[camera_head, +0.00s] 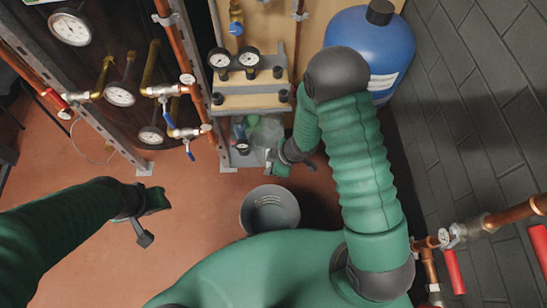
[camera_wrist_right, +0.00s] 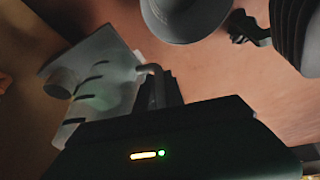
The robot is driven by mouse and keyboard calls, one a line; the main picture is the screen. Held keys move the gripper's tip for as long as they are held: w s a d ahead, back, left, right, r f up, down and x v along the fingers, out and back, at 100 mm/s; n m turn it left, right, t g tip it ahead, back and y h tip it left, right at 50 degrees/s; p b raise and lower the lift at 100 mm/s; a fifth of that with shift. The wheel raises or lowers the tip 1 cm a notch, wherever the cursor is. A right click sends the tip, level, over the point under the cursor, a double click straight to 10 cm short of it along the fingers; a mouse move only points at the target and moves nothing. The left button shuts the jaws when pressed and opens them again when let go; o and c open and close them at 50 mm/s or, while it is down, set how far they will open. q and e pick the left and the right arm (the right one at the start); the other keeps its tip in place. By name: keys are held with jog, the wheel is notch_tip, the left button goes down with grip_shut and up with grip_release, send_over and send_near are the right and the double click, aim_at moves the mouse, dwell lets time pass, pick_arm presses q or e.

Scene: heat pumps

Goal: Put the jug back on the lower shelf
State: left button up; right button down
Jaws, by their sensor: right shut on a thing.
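The jug (camera_head: 268,132) is pale and translucent and shows just left of my right gripper at the lower shelf (camera_head: 232,160). In the right wrist view the jug (camera_wrist_right: 108,88) looks tilted in the picture, with dark marks on its side and a round grey part. My right gripper (camera_head: 277,163) is shut on the jug's handle (camera_wrist_right: 152,72). I cannot tell whether the jug's base touches the shelf. My left gripper (camera_head: 150,220) is empty, its fingers apart, above the floor at the left.
Green and blue items (camera_head: 240,130) and a small gauge (camera_head: 243,147) are on the lower shelf. A grey bucket (camera_head: 270,209) stands on the floor in front. A blue tank (camera_head: 369,50) is behind my right arm. Pipes with gauges (camera_head: 121,95) stand at left.

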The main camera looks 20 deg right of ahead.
jog(key=w+d, duration=0.1)
jog(key=w, duration=0.1)
jog(key=w+d, duration=0.1)
jog(key=w, duration=0.1)
jog(key=shift+d+f, duration=0.15)
jog(key=shift+f, duration=0.05)
notch_tip(320, 180, down, 4)
jog(key=b, duration=0.3)
jog(key=shift+w+d, duration=0.15)
jog(key=shift+r+p, duration=0.2)
jog(key=shift+p, duration=0.1)
jog(key=c, duration=1.4)
grip_release()
jog(key=shift+f, duration=0.1)
jog(key=shift+c, duration=0.2)
jog(key=p+v, duration=0.7)
jog(key=v, duration=0.5)
